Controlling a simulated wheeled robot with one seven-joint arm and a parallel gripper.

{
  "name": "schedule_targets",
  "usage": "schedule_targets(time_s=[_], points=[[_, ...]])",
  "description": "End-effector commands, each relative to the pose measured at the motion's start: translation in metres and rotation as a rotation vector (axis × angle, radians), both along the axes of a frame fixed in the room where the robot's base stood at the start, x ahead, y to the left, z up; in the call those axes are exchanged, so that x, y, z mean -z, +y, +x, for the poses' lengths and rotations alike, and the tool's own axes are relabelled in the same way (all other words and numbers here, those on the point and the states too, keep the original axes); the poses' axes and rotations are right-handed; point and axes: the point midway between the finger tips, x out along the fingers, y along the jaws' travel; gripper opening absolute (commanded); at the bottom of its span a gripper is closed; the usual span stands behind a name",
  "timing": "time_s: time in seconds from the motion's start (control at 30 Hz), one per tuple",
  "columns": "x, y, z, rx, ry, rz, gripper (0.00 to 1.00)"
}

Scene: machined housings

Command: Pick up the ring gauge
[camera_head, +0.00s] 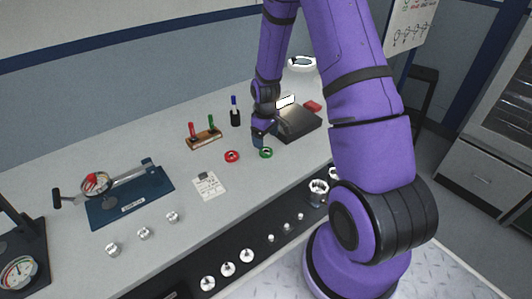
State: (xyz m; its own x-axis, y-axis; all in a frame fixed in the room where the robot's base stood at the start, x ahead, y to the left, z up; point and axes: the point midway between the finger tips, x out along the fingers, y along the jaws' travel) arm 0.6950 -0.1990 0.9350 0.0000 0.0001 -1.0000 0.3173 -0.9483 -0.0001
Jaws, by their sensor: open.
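Two ring-shaped parts lie flat on the grey bench top. One is a red ring (232,156). The other is a green ring (266,152) a little to its right. I cannot tell which of them is the ring gauge that is meant. My gripper (258,143) is open and points down just above and behind the green ring. Its fingers are small and dark here, and I see nothing between them. The gap between the fingertips and the green ring is hard to judge.
A dark box (297,124) stands close to the right of my gripper. A wooden holder (204,138) with red and green handled plugs and a dark bottle (235,113) stand behind. A paper card (209,185) lies front left. A black strip with silver parts (228,268) runs along the front.

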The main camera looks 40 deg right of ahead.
Motion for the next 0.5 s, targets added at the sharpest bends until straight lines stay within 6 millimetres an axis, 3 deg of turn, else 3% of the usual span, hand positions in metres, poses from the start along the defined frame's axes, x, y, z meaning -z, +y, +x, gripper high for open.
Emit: schedule_targets(time_s=[0.23,0.5], points=[[0.017,0.000,0.000,0.000,0.001,0.001,0.82],[0.051,0.000,-0.001,0.000,0.002,0.000,0.82]])
